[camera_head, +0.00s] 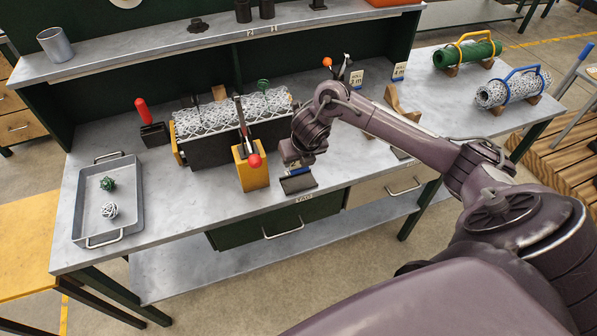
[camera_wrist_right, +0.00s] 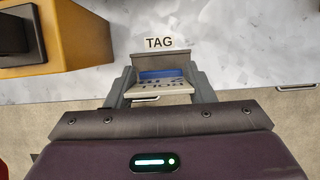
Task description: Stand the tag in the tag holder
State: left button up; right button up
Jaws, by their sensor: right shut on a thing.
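My right gripper (camera_head: 294,163) is low over the front edge of the bench, right of the yellow block. In the right wrist view my right gripper (camera_wrist_right: 160,88) is shut on the tag (camera_wrist_right: 165,87), a pale plate with dark letters and a blue band, between its two fingers. The tag holder (camera_head: 299,185) is a small dark stand directly below the gripper in the head view. A grey face of the holder (camera_wrist_right: 147,60) shows just beyond the tag, next to a "TAG" label. Whether the tag touches or sits in the holder I cannot tell. My left gripper is out of view.
A yellow block (camera_head: 251,170) with a red-knobbed lever stands close left of the gripper. Behind it is a rack of wire mesh (camera_head: 220,115). A grey tray (camera_head: 127,215) with two small balls lies at left. Two mesh rolls with handles stand far right.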

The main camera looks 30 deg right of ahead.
aim_at(300, 169)
notch_tip(300, 169, down, 6)
jog(key=shift+r, duration=0.1)
dwell(0.4)
jog(key=o, duration=0.9)
jog(key=shift+o, duration=0.2)
jog(key=shift+r, duration=0.1)
jog(key=v, duration=1.2)
